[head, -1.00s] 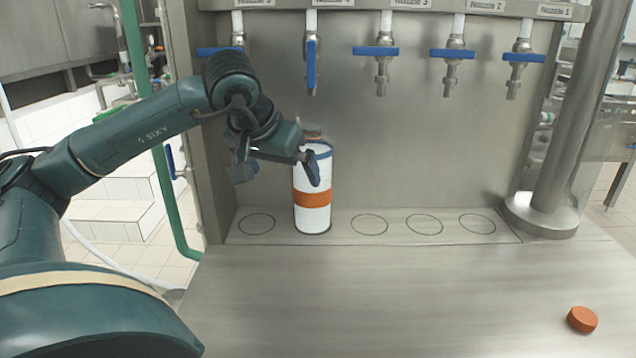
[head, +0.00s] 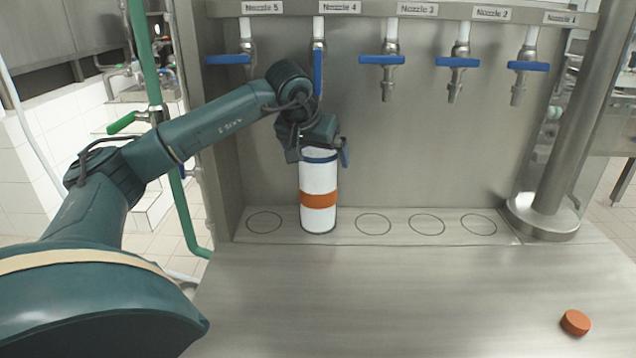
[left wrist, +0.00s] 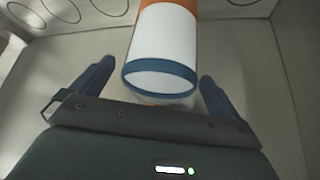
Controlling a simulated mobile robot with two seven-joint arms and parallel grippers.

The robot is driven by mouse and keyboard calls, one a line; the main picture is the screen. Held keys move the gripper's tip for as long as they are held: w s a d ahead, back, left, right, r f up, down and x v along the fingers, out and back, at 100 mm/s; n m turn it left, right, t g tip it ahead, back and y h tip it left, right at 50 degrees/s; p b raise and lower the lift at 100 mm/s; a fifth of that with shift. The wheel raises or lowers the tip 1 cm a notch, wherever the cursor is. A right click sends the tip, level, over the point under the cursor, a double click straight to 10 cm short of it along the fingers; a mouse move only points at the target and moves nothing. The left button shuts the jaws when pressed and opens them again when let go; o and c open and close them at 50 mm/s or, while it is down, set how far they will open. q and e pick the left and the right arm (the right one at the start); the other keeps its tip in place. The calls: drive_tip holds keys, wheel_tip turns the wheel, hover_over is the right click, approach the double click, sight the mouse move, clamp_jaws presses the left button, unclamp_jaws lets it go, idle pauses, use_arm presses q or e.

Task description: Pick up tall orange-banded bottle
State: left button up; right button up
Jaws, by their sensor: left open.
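The tall white bottle (head: 319,175) with an orange band and a dark blue ring near its top stands upright on the steel ledge below Nozzle 4. My left gripper (head: 318,155) is at the bottle's top, with one finger on each side of it. In the left wrist view the bottle (left wrist: 165,50) comes in from the top, its blue-rimmed end between the open fingers of the gripper (left wrist: 155,85). Gaps show between the fingers and the bottle there. The bottle's top is partly hidden by the gripper in the head view. My right gripper is not in view.
Nozzle 4's blue lever (head: 318,73) hangs down just above my wrist; the other nozzles' levers are level. Marked circles on the ledge (head: 400,238) beside the bottle are empty. An orange cap (head: 575,322) lies at the right front of the counter (head: 400,300). A steel post (head: 570,140) stands at right.

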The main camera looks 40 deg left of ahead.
use_arm(q)
drive_tip(key=c, duration=2.1)
drive_tip(key=shift+o, duration=0.2)
drive_tip(key=shift+r, duration=0.1)
